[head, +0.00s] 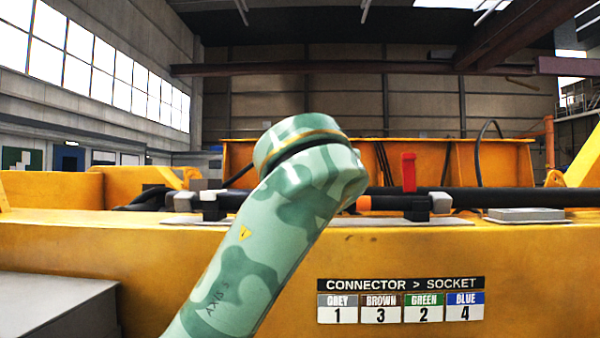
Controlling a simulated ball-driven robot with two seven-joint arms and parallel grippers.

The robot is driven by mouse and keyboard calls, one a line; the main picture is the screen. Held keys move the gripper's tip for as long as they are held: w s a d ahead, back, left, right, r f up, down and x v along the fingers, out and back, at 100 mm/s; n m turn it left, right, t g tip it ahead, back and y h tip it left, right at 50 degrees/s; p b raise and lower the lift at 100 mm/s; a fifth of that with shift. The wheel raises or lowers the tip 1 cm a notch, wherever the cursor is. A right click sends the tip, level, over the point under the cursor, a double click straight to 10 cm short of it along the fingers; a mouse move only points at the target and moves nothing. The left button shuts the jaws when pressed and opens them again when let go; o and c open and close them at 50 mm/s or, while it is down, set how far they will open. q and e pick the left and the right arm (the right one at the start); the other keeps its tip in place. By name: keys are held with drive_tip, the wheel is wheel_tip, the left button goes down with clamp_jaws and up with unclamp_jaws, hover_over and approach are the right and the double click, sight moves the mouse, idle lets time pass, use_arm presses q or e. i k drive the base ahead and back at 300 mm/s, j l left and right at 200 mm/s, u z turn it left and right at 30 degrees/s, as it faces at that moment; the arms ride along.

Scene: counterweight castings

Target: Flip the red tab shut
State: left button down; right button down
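The red tab (408,172) stands upright on top of a black block (416,207) on the yellow casting, right of centre in the head view. A thick black cable (490,197) runs past it, with an orange band (363,203) just to its left. One of my camouflage-green arm links rises across the middle, left of the tab and apart from it in the picture. Neither gripper is in view. The link hides part of the casting top and cable.
A yellow casting (450,250) spans the view. Its sign (400,300) lists grey 1, brown 3, green 2, blue 4. Grey and black connector blocks (205,200) sit left of my arm. A grey block (440,202) stands beside the tab; a grey plate (526,214) lies farther right.

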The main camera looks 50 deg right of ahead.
sight(408, 159)
drive_tip(key=k+j, duration=0.1)
drive_tip(key=k, duration=0.4)
drive_tip(key=k+j, duration=0.1)
drive_tip(key=k, duration=0.4)
